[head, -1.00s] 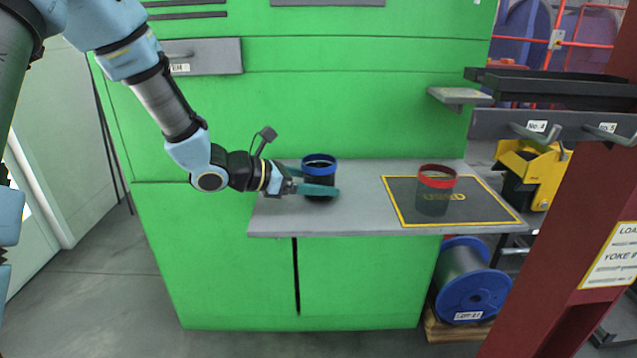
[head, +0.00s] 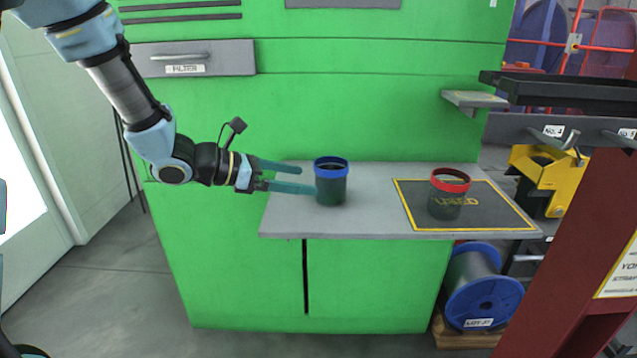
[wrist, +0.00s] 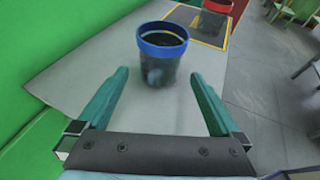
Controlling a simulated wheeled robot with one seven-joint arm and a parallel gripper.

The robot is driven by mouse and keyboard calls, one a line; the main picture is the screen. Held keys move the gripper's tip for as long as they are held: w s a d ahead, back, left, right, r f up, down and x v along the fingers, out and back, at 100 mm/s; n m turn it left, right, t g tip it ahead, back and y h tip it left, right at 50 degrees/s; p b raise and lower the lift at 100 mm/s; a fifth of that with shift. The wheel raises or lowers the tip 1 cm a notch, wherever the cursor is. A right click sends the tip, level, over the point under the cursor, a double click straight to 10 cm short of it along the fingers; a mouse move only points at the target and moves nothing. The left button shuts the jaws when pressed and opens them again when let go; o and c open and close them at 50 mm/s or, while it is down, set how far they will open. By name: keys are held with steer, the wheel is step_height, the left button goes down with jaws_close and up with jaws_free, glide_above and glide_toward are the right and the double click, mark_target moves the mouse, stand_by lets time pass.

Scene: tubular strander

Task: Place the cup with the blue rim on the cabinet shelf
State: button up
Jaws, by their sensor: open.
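The cup with the blue rim (head: 331,184) stands upright on the grey shelf (head: 375,222) of the green cabinet. It is dark below the rim. My gripper (head: 308,180) is open and empty to the left of the cup, with its fingers pointing at it. In the wrist view the blue-rimmed cup (wrist: 162,60) stands ahead of the open fingers of my gripper (wrist: 158,85), apart from them and roughly centred between them.
A red-rimmed cup (head: 447,195) stands on a dark mat (head: 487,210) with a yellow border, marked "USED", at the right of the shelf. A small grey ledge (head: 474,101) juts out above. A red post (head: 570,270) stands at the right.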

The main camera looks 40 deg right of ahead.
steer(key=shift+v, duration=1.95)
steer(key=w+a+f+m+t+y, duration=0.1)
steer(key=a+m+y, duration=0.5)
steer(key=a, duration=1.2)
steer(key=w+a+f+m+t+y, duration=0.1)
steer(key=a+f+m+t+y, duration=0.3)
steer(key=a, duration=1.5)
steer(key=m+y, duration=0.3)
steer(key=m, duration=0.2)
steer(key=shift+w+m+t, duration=0.2)
steer(key=shift+m+t, duration=0.1)
steer(key=shift+m, duration=0.1)
step_height(320, 180, up, 11)
steer(key=p, duration=1.1)
